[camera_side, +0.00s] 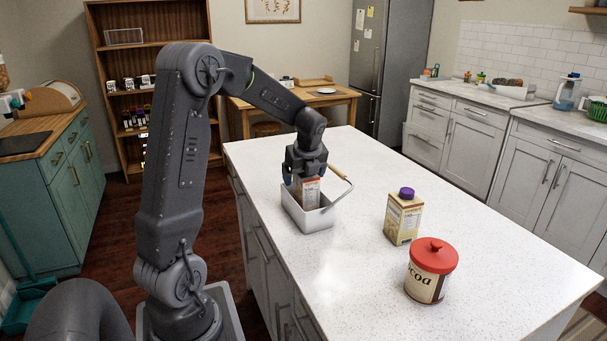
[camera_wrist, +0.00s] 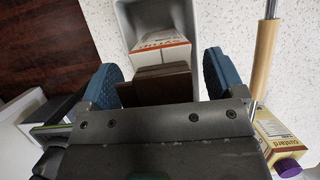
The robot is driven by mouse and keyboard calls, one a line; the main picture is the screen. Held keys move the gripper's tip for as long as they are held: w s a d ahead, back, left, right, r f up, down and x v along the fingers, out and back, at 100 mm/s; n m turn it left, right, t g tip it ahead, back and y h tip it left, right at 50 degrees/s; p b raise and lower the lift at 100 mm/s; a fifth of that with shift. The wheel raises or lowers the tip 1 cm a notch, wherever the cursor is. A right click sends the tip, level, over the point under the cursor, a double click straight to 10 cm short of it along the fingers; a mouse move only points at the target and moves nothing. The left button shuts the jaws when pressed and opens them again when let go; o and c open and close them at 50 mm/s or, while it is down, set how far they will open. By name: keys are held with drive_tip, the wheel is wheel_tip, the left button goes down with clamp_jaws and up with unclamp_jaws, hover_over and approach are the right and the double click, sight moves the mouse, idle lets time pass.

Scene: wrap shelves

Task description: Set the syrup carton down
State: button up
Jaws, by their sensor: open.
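A carton (camera_side: 310,192) with a white and red label, likely the syrup carton, stands in a white caddy (camera_side: 304,218) near the counter's left edge. Its label is too small to read. My gripper (camera_side: 304,174) is over the caddy, pointing down at the carton. In the wrist view, my gripper (camera_wrist: 160,80) has its blue-padded fingers spread, with gaps on both sides of a brown block-like shape (camera_wrist: 160,88). A white and orange carton top (camera_wrist: 161,48) shows beyond it inside the caddy (camera_wrist: 128,20). The carton's base is hidden by the caddy walls.
The caddy's wooden handle (camera_side: 338,171) leans to the right; it also shows in the wrist view (camera_wrist: 264,58). A custard carton (camera_side: 403,219) with a purple cap and a red-lidded cocoa tin (camera_side: 431,272) stand right of the caddy. The countertop (camera_side: 370,165) behind is clear.

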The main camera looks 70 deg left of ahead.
drive_tip(key=shift+r, duration=0.1)
drive_tip(key=w+v, duration=0.1)
drive_tip(key=v, duration=1.1)
drive_tip(key=s+d+f+n+t+h, duration=0.1)
drive_tip(key=s+d+n, duration=0.4)
drive_tip(key=d, duration=0.3)
drive_tip(key=s+d+f+n+t+h, duration=0.1)
drive_tip(key=s+d+n+t+h, duration=0.1)
drive_tip(key=s+d+n, duration=0.3)
drive_tip(key=s+d+f+n+t+h, duration=0.1)
drive_tip(key=s+d+n, duration=0.3)
drive_tip(key=d, duration=0.9)
drive_tip(key=n+t, duration=0.1)
drive_tip(key=n, duration=0.2)
drive_tip(key=shift+s+n+h, duration=0.3)
drive_tip(key=shift+s+n, duration=0.1)
